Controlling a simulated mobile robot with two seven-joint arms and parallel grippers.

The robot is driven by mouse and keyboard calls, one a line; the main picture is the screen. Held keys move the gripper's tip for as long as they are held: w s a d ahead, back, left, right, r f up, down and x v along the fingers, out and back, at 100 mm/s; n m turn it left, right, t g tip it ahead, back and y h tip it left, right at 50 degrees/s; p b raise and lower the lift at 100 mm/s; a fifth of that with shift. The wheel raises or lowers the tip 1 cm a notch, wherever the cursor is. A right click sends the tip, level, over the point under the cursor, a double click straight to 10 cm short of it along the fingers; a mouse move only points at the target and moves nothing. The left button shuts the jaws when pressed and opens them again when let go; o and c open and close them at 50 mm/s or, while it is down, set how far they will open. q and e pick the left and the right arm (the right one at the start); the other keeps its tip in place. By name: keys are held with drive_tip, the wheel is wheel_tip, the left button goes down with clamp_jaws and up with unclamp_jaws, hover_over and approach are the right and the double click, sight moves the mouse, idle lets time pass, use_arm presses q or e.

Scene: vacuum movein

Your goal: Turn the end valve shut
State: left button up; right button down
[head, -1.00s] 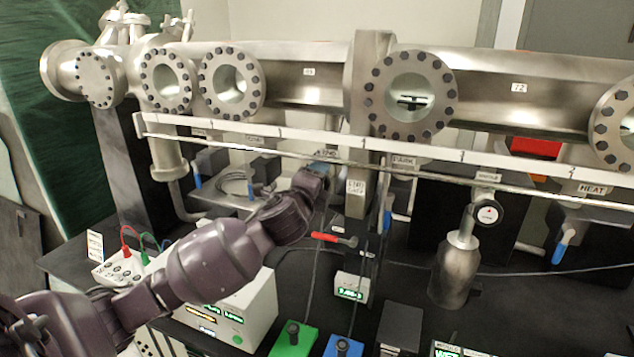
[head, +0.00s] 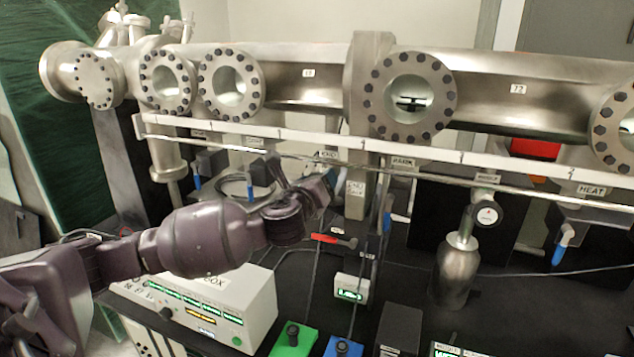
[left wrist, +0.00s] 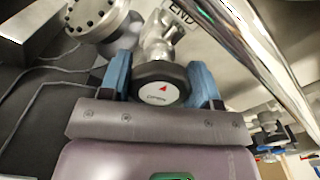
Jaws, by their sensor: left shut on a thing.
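The end valve's round knob (left wrist: 160,92) has a black rim and a white face with a small red arrow, seen in the left wrist view. The END label (left wrist: 183,11) is above it, and also shows in the head view (head: 328,155). My left gripper (left wrist: 160,75) is shut on the knob, one blue finger on each side of its rim. In the head view my left gripper (head: 326,178) is under the white rail, just below the END label. There my own wrist hides the knob. My right gripper is in neither view.
A white rail (head: 420,154) and a metal tube run across above my gripper. A vertical post (head: 356,195) stands close on its right. A red-handled lever (head: 325,238) lies below. A white box (head: 235,308) stands under my forearm.

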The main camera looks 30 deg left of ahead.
use_arm(q)
drive_tip(key=shift+m, duration=1.4)
drive_tip(key=o, duration=0.9)
drive_tip(key=b+v, duration=0.1)
drive_tip(key=v, duration=1)
drive_tip(key=shift+b, duration=0.4)
drive_tip(key=shift+w, duration=0.1)
